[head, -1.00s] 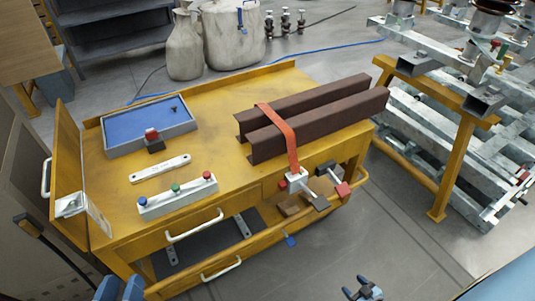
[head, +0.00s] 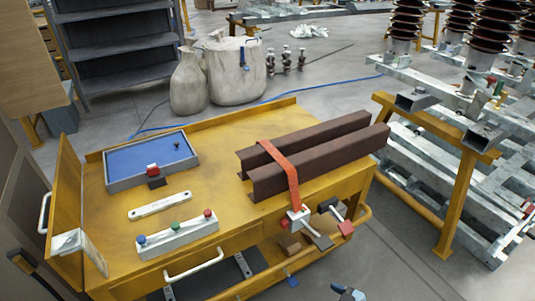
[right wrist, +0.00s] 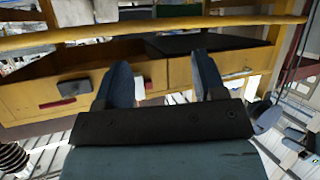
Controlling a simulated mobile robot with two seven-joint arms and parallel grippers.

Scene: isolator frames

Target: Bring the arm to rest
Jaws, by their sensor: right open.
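My right gripper (head: 347,293) shows only as a small blue tip at the bottom edge of the head view, in front of the yellow cart. In the right wrist view the same gripper (right wrist: 164,76) has its two blue fingers wide apart with nothing between them. The cart's yellow side and shelf lie beyond the fingers there. My left gripper is out of view.
The yellow cart (head: 215,145) bears a blue-lined tray (head: 110,180), a strip with three coloured knobs (head: 178,240), and brown beams (head: 320,150) under a red strap (head: 285,170). A yellow stand (head: 455,205) with metal frames is at right. Grey floor (head: 400,250) is clear between.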

